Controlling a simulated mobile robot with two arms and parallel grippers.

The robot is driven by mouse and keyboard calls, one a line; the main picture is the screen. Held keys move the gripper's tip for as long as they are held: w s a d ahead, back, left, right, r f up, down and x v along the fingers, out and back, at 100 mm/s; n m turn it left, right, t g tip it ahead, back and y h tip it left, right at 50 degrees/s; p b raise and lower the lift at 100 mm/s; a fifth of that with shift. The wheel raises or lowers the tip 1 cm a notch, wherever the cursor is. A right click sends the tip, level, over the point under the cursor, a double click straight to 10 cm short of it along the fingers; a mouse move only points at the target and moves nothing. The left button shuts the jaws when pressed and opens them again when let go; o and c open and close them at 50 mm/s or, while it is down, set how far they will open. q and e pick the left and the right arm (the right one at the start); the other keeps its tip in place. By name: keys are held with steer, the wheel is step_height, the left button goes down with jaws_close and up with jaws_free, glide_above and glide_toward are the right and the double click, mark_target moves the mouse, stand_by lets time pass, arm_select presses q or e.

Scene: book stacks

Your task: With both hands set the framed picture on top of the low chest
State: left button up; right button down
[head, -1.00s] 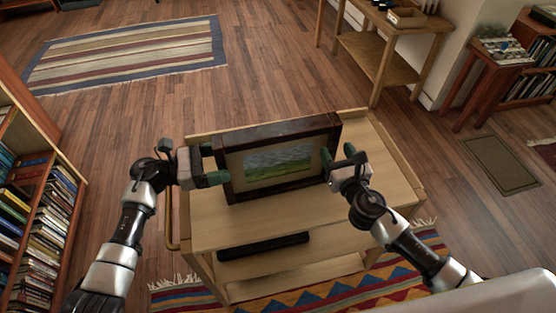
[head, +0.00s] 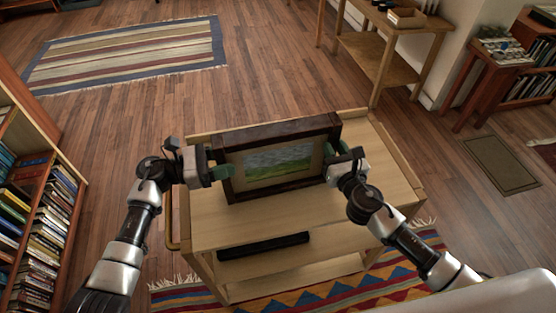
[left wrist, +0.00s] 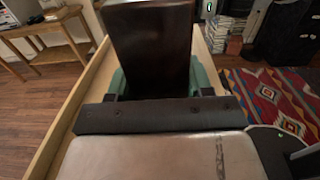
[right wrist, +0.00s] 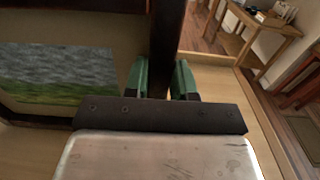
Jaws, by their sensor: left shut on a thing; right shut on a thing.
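The framed picture (head: 278,162) has a dark frame around a green landscape and stands upright on the top of a light wooden cart (head: 350,205). My left gripper (head: 222,173) is shut on the frame's left side. In the left wrist view its green fingers lie on both sides of the dark frame edge (left wrist: 150,45). My right gripper (head: 332,160) is shut on the frame's right side. In the right wrist view its fingers (right wrist: 160,80) flank the frame's dark side bar, with the landscape to the left. I cannot make out a low chest.
A bookcase (head: 40,190) stands at the left. A dark flat item (head: 263,246) lies on the cart's lower shelf. A wooden table (head: 390,45) and a small side table (head: 490,65) stand at the upper right. Open floor with a striped rug (head: 130,55) lies beyond the cart.

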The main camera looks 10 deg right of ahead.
mark_target(337, 134)
steer(key=shift+r, duration=0.15)
step_height(337, 134, up, 5)
steer(key=p, duration=0.5)
stand_by(1.0)
